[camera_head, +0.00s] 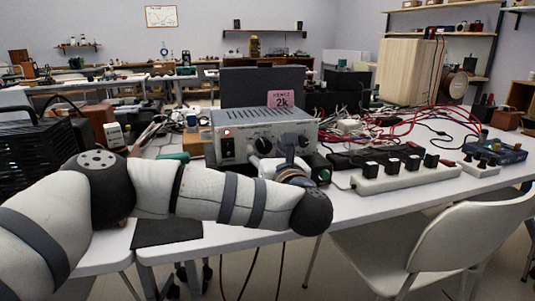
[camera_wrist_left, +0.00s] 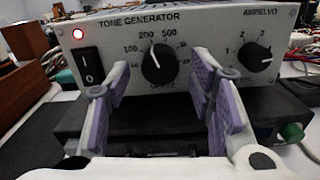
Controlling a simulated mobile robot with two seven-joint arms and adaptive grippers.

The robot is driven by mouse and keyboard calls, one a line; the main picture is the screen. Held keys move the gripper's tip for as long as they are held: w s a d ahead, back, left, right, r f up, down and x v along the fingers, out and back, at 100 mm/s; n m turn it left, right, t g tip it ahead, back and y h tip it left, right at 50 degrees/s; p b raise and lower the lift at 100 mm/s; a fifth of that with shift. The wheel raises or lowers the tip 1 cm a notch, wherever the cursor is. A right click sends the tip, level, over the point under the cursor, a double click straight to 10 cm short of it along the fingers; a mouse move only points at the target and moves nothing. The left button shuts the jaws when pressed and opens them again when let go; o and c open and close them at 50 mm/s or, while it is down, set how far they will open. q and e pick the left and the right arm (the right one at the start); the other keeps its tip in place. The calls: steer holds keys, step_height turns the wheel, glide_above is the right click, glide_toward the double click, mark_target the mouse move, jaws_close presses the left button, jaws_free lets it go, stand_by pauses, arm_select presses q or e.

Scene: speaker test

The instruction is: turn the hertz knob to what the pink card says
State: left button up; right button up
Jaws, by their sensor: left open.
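The tone generator (camera_head: 232,131) is a grey box on the white table. Its hertz knob (camera_wrist_left: 158,62) is black and round, with a white mark pointing up, near the 200 label. The knob also shows in the head view (camera_head: 263,145). The pink card (camera_head: 281,99) stands above the box at the back and reads 2k. My left gripper (camera_wrist_left: 160,84) is open in front of the panel. Its purple-padded fingers are on either side below the knob, with nothing between them; contact with the knob cannot be seen. My right gripper is not in view.
A second knob (camera_wrist_left: 258,55) is to the right on the panel. A white power strip (camera_head: 405,179) and red cables (camera_head: 425,117) lie right of the box. A chair (camera_head: 440,245) stands in front.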

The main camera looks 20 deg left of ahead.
arm_select(q)
steer(key=c, duration=1.2)
steer(key=shift+o, duration=0.2)
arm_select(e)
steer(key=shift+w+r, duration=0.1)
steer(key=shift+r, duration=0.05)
